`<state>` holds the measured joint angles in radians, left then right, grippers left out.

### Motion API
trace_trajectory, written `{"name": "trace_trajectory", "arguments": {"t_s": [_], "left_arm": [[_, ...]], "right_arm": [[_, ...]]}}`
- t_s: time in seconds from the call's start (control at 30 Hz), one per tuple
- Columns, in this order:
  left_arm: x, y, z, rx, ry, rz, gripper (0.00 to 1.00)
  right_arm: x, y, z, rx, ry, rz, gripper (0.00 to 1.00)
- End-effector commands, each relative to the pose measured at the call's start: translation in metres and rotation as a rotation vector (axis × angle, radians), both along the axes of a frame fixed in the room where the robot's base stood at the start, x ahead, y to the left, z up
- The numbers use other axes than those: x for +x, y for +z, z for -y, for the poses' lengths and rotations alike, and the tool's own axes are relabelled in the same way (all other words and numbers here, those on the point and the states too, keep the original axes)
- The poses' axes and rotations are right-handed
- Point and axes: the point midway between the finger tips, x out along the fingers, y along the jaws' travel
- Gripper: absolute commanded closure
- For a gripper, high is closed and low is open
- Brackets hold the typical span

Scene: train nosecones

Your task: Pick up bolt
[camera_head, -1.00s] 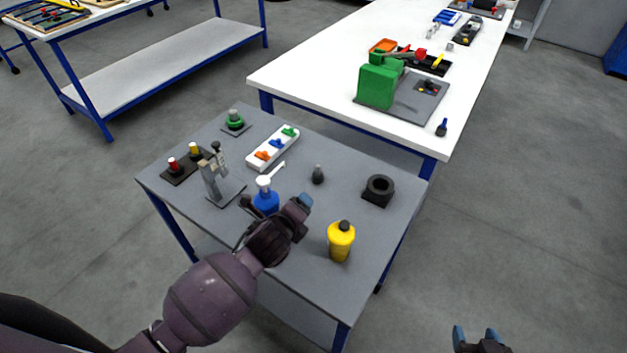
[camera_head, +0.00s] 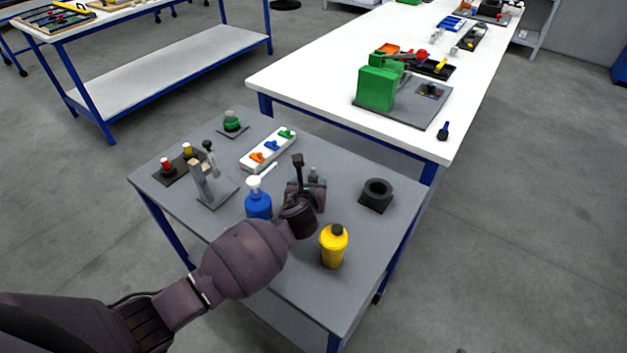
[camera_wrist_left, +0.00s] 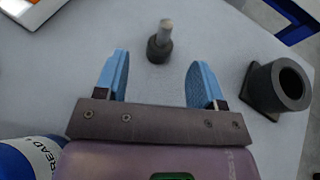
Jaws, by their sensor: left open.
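The bolt (camera_wrist_left: 160,42) stands upright on the grey table, a dark base with a lighter top. In the left wrist view it is just beyond and between the fingertips, not touching them. My left gripper (camera_wrist_left: 155,82) is open and empty, with blue finger pads. In the head view my left gripper (camera_head: 308,180) reaches over the table, and the bolt (camera_head: 313,173) shows only partly behind it. My right gripper cannot be made out in the head view.
A black ring-shaped block (camera_head: 377,194) stands right of the gripper. A blue bottle (camera_head: 258,203) is close on its left, and a yellow bottle (camera_head: 333,246) stands in front. A white tray (camera_head: 268,149) and a clamp (camera_head: 205,183) are farther left.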

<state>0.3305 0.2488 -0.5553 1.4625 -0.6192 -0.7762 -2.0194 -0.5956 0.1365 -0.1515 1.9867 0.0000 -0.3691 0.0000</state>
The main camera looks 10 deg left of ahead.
Motion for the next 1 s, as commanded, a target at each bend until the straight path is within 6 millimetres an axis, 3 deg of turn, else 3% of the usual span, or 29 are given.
{"name": "trace_trajectory", "arguments": {"t_s": [0.17,0.5,0.83,1.0], "left_arm": [[0.009,-0.002,0.0,-0.003,0.0,0.0,0.37],[0.05,-0.013,-0.003,-0.003,0.001,-0.003,0.37],[0.056,-0.012,-0.004,-0.003,0.0,-0.001,0.37],[0.056,-0.013,-0.004,-0.003,0.0,-0.001,0.61]], "right_arm": [[-0.004,-0.004,0.0,0.003,-0.004,-0.007,0.42],[-0.011,-0.02,0.003,-0.005,-0.002,-0.025,0.42],[-0.006,-0.019,0.003,-0.007,0.003,-0.018,0.42],[-0.003,-0.018,0.003,-0.007,0.005,-0.012,0.42]]}}
